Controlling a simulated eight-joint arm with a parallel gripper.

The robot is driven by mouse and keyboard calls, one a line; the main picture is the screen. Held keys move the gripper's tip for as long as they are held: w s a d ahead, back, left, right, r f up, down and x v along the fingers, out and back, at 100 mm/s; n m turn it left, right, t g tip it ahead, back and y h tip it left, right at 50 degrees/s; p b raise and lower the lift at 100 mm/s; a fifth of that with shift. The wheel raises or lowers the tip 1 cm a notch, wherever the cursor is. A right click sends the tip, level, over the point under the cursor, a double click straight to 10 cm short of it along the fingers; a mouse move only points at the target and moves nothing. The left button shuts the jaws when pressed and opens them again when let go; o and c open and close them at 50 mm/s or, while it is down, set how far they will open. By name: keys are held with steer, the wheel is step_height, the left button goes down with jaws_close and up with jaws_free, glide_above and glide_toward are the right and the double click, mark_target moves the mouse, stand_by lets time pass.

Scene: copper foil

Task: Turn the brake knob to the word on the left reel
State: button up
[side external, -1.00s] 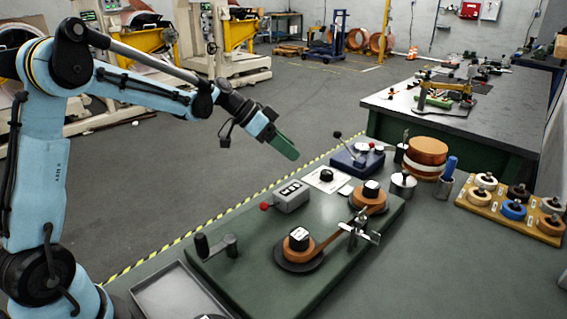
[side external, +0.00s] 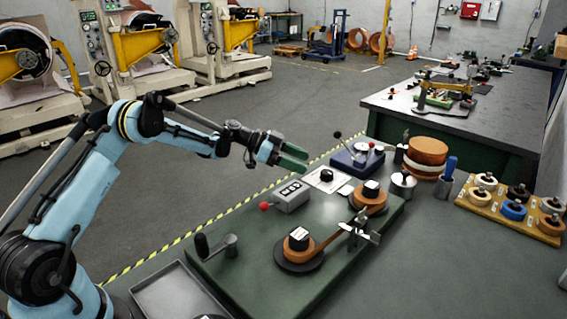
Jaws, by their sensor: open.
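A black knob (side external: 326,175) stands on a white plate (side external: 318,184) at the back edge of the green board (side external: 225,268); it looks like the brake knob. The left reel (side external: 299,258) is a copper-coloured coil on a dark disc, with a black hub carrying a white label (side external: 299,233). The label's word is too small to read. A second reel (side external: 370,204) with a labelled hub sits behind it to the right, and a copper strip runs between them. My gripper (side external: 293,158), with green fingers, is open and empty, above and left of the knob, apart from it.
A grey box with a red-ended lever (side external: 290,196) stands left of the knob. A crank (side external: 217,245) is at the board's left. A blue device with a lever (side external: 357,158) stands behind the knob. A rack of spools (side external: 510,208) is at right.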

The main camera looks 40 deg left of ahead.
mark_target(325, 172)
steer(key=x, duration=0.7)
steer(key=shift+w+d+f, duration=0.1)
steer(key=c, duration=1)
steer(key=shift+d+n+t+y, duration=0.1)
steer(key=shift+n+t+y, duration=0.5)
steer(key=shift+n+t, duration=0.15)
steer(key=shift+c, duration=0.2)
steer(key=o, duration=1)
steer(key=shift+o, duration=0.2)
